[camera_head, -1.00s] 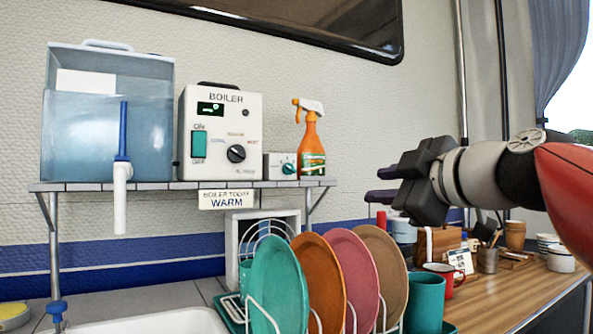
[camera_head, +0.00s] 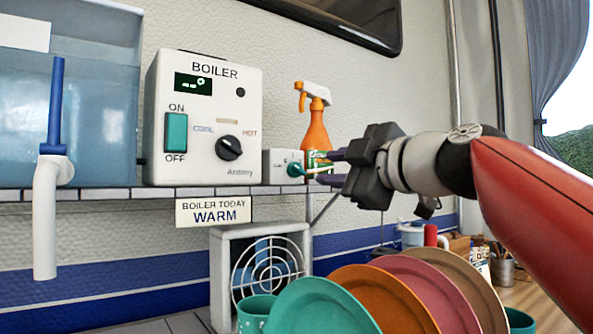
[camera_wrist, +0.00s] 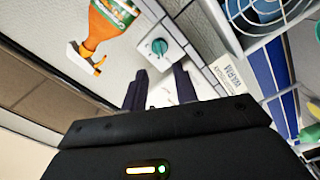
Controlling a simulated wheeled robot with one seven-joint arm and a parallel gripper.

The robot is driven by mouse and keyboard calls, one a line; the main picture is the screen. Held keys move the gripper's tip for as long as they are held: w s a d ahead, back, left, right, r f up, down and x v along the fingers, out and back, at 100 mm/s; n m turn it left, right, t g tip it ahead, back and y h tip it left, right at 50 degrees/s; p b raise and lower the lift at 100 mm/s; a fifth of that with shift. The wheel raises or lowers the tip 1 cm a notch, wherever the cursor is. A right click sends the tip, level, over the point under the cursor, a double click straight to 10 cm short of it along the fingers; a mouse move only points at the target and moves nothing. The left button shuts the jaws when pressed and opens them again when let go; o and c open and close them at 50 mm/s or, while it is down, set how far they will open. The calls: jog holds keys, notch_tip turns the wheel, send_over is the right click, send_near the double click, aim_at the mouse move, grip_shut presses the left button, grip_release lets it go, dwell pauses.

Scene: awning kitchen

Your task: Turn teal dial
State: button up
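The teal dial (camera_head: 295,169) is on the front of a small white box (camera_head: 275,160) on the shelf, right of the boiler. The wrist view also shows the dial (camera_wrist: 159,46) on the box face, ahead of the gap between my fingertips. My gripper (camera_head: 330,167) is just right of the dial, pointing at it. It is open, its two dark fingers (camera_wrist: 160,70) apart with the dial beyond them. I see no contact with the dial. A thin pale strip shows between dial and fingers; I cannot tell what it is.
An orange spray bottle (camera_head: 316,130) stands close behind my fingers. The white boiler (camera_head: 200,120) with a black knob (camera_head: 228,148) and a water tank (camera_head: 100,110) are to the left. Below are a fan (camera_head: 268,266) and several upright plates (camera_head: 320,306).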

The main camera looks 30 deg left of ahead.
aim_at(300, 169)
jog(key=p+x, duration=0.3)
jog(key=x, duration=0.3)
jog(key=shift+w+a+r, duration=0.1)
jog(key=shift+w+a, duration=0.1)
jog(key=shift+a, duration=0.15)
jog(key=shift+w+a, duration=0.25)
jog(key=shift+a, duration=0.15)
grip_shut()
